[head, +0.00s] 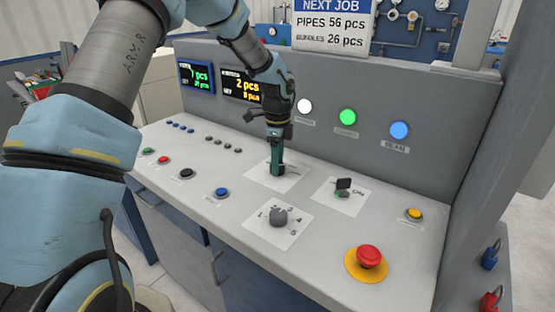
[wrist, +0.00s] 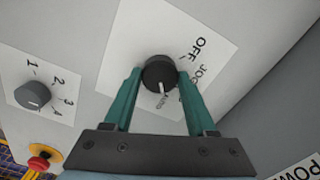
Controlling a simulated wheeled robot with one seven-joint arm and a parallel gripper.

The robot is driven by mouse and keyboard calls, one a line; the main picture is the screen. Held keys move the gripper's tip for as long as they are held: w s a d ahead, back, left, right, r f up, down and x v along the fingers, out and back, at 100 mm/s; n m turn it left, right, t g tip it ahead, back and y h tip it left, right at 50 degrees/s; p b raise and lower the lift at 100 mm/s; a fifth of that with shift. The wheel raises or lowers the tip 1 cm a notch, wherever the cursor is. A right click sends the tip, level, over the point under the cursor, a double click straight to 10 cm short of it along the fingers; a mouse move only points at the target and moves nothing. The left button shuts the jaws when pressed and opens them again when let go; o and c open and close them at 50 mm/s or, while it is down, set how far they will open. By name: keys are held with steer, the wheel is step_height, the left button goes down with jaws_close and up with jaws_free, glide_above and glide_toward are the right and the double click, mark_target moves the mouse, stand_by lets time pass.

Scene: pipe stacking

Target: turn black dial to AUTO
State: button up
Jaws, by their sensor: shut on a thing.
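The black dial (wrist: 158,73) sits on a white label plate (wrist: 140,40) with OFF, JOG and what looks like AUTO printed around it. The dial's white mark points down in the wrist view, toward the small, partly covered AUTO lettering. My gripper (wrist: 157,82) has one teal finger on each side of the dial and is shut on it. In the head view my gripper (head: 276,172) points straight down at the white plate (head: 293,182), and its fingers hide the dial.
A grey numbered dial (head: 279,217) stands in front of my gripper, and a black switch (head: 343,187) to its right. A red emergency button (head: 368,257) is at the front right. Several small buttons line the left. The upright panel with lamps (head: 348,117) rises close behind.

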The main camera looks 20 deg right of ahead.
steer(key=shift+m, duration=0.6)
steer(key=o, duration=1.4)
step_height(320, 180, up, 11)
steer(key=shift+f+b, duration=0.1)
steer(key=shift+b, duration=1.05)
